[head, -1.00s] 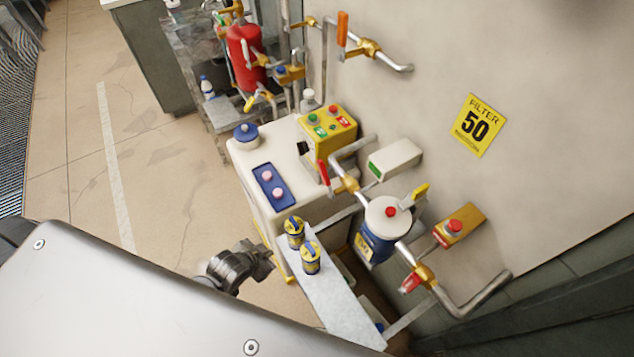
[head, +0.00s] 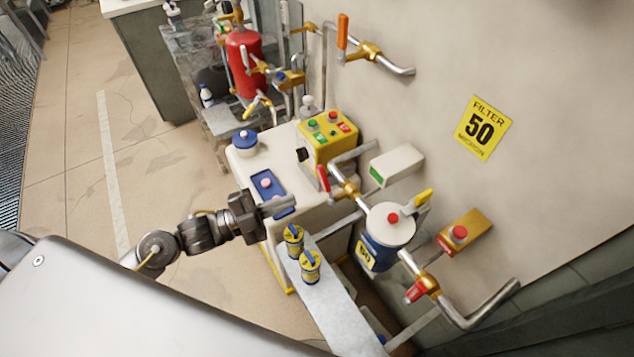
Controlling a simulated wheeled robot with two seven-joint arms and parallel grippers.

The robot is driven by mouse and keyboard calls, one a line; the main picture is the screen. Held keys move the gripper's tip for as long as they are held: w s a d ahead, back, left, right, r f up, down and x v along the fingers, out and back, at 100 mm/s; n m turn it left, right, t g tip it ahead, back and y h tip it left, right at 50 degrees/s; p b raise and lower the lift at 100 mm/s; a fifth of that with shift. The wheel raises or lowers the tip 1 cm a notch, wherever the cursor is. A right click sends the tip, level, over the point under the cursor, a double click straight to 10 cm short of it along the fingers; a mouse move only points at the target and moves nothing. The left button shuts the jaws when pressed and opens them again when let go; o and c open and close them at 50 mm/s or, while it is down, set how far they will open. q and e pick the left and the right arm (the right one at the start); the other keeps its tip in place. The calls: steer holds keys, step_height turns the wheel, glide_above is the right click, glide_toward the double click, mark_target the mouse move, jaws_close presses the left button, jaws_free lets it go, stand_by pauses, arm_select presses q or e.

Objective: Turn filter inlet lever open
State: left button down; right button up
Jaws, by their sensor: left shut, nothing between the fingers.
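The filter is a blue canister (head: 378,253) with a white lid (head: 391,222) and a red button on top, mounted in a silver pipe by the wall. A red lever (head: 323,178) stands up on the brass valve (head: 346,189) left of the filter. Another red lever (head: 415,292) sits on the brass valve (head: 429,284) at its lower right. No label shows which one is the inlet. My left gripper (head: 284,204) is shut and empty, with fingers pointing right, left of and below the upper red lever, apart from it in the picture. My right gripper is out of view.
A white cabinet (head: 320,205) with a yellow button box (head: 328,138) and blue panel (head: 262,184) stands behind my gripper. Two yellow-blue cans (head: 293,240) (head: 310,267) stand on a grey shelf (head: 335,308). A yellow lever (head: 423,198) rises beside the filter lid. Open floor lies left.

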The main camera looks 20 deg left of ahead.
mark_target(325, 186)
arm_select(q)
steer(key=shift+m+g+h, duration=0.5)
steer(key=shift+m+h, duration=0.3)
steer(key=shift+h, duration=0.1)
steer(key=p+x, duration=0.1)
steer(key=x, duration=0.2)
steer(key=r+p+x, duration=0.1)
steer(key=x, duration=0.2)
steer(key=p+x, duration=0.2)
steer(key=x, duration=0.1)
steer(key=shift+d+r, duration=0.25)
steer(key=shift+r, duration=0.2)
steer(key=w+a+f, duration=0.2)
steer(key=shift+a+f+p, duration=0.2)
steer(key=shift+f+p, duration=0.2)
